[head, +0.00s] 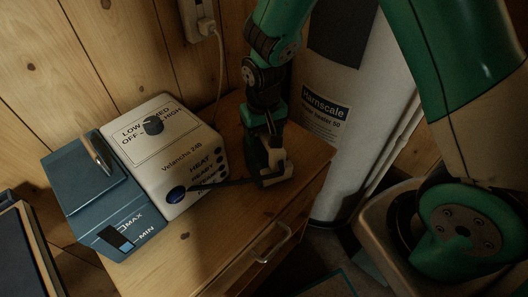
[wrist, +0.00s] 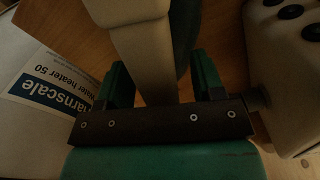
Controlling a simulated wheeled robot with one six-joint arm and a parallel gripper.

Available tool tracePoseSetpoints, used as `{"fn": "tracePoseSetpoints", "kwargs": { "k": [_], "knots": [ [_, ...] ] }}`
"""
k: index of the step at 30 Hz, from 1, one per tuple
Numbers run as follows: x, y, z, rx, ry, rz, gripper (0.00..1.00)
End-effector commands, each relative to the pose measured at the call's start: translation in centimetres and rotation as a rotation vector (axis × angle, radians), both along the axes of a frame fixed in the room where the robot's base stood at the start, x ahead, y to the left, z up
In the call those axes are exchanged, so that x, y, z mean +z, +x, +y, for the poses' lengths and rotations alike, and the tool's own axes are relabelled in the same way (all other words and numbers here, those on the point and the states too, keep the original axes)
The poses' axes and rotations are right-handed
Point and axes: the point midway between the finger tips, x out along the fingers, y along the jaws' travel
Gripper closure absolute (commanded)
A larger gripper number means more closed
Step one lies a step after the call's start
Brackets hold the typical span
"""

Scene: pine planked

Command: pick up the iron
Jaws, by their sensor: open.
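The iron (head: 285,169) is a small cream and dark thing on the wooden cabinet top, partly hidden by my gripper (head: 265,148). A dark hose or cord runs from it to the left toward the steam station (head: 175,150). In the wrist view, a cream part of the iron (wrist: 145,48) lies between the two green fingers of my gripper (wrist: 162,78). The fingers are open, one on each side of it, with gaps visible. Whether either finger touches it cannot be told.
The white and blue station, with a dial and buttons, fills the cabinet's left side. The wooden cabinet (head: 205,247) has a front drawer handle (head: 273,243). A white water heater (head: 335,85) stands close on the right. A wall socket (head: 199,20) with a cable is behind.

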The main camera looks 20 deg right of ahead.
Motion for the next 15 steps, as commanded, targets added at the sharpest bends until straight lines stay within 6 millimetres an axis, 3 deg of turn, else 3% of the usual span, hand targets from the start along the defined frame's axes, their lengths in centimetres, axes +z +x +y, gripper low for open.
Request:
{"fn": "tracePoseSetpoints", "kwargs": {
  "k": [14,15],
  "knots": [
    [-0.32,0.01,0.01,0.000,0.000,0.000,0.38],
    [-0.32,0.01,0.01,0.000,0.000,0.000,0.45]
  ]
}}
